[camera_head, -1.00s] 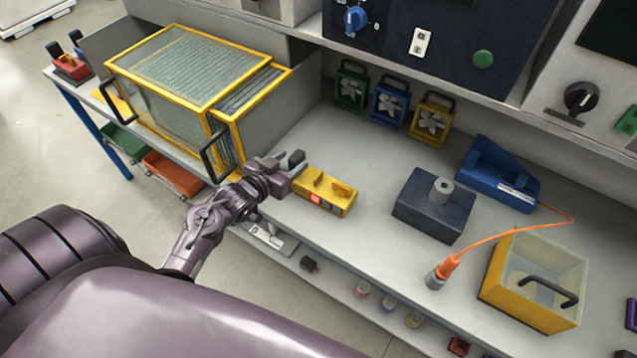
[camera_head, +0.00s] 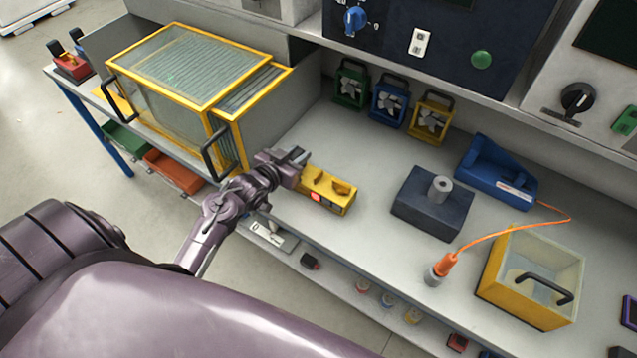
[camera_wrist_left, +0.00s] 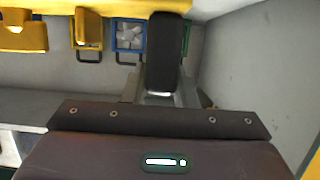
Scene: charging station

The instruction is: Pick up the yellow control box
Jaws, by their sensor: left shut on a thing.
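The yellow control box (camera_head: 327,191) lies on the workbench near its front edge, with a red button on its front side and darker raised parts on top. My left gripper (camera_head: 301,168) is at the left end of the box and shut on it; the gripper covers that end. I cannot see any gap between box and bench. My right gripper is not in view.
A yellow-framed glass case (camera_head: 175,75) stands left of the gripper. A dark block with a grey cylinder (camera_head: 432,205) is right of the box. Small fans (camera_head: 388,103) stand at the back. A yellow clear-topped bin (camera_head: 530,282) and blue device (camera_head: 495,170) are farther right.

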